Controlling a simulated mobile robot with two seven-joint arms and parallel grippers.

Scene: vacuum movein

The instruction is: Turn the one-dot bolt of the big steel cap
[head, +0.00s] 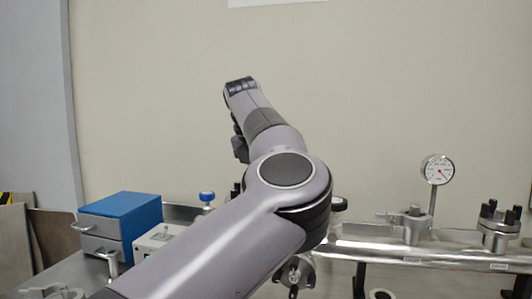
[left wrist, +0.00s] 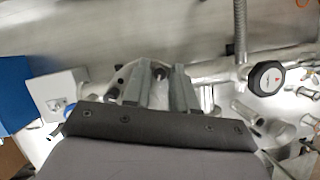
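In the left wrist view my left gripper (left wrist: 157,85) shows two grey fingers standing apart. A pale metal round part, perhaps the steel cap (left wrist: 121,78), lies beyond them. A small dark bolt-like head (left wrist: 159,72) shows in the gap between the fingers; I cannot tell whether they touch it. No dot marks are readable. In the head view a steel flange (head: 499,240) with several dark upright bolts stands on the pipe at the right. My right gripper is not in view.
A dial gauge (head: 437,170) stands on the steel pipe (head: 380,250), beside a clamp (head: 411,226). A blue-topped drawer box (head: 120,212) and a pale control box (head: 158,240) stand at the left. A black knob (left wrist: 266,78) and several loose fittings show in the left wrist view.

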